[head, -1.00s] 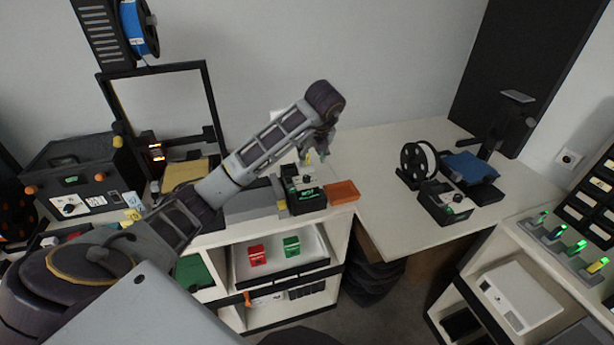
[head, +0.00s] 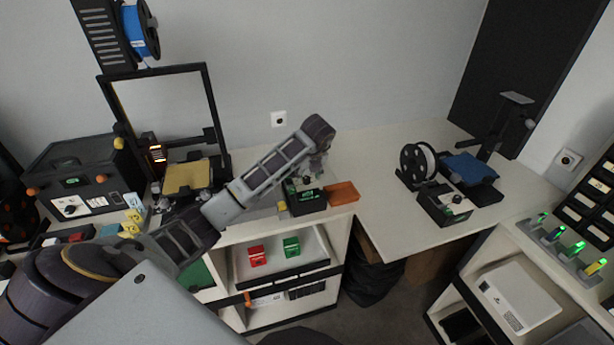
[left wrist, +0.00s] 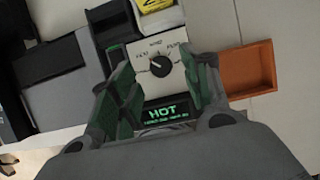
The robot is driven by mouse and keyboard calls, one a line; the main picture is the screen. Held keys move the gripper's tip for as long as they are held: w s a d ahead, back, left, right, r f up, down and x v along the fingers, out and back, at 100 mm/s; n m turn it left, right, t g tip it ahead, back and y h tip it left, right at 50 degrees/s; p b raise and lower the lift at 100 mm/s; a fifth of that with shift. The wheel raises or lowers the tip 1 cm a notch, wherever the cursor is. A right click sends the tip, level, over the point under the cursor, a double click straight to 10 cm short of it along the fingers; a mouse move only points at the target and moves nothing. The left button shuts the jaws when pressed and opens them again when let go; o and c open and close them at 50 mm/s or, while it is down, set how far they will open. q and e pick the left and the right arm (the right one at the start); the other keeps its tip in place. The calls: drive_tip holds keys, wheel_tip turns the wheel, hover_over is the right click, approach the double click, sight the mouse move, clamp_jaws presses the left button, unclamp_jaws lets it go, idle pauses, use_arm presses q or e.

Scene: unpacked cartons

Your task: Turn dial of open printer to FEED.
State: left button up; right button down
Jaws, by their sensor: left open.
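The open-frame printer with a yellow bed (head: 187,177) stands on the bench at the left. To its right is a dark control box (head: 308,203). In the left wrist view its pale plate (left wrist: 143,82) carries a black dial (left wrist: 159,66) with three small labels around it, too blurred to read surely. A white mark on the dial points up-left. The green screen (left wrist: 163,113) below reads HOT. My left gripper (left wrist: 161,73) is open, with one finger on each side of the dial; I cannot tell whether they touch it. In the head view the left gripper (head: 312,172) hangs over the box.
An orange tray (head: 343,192) sits right beside the box. A second printer with a blue bed (head: 468,168), a spool (head: 418,163) and a similar control box (head: 447,205) stand on the right table. Clear tabletop lies between.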

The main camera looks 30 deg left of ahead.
sight(306, 178)
use_arm(q)
drive_tip(key=shift+x, duration=1.65)
drive_tip(key=c, duration=1)
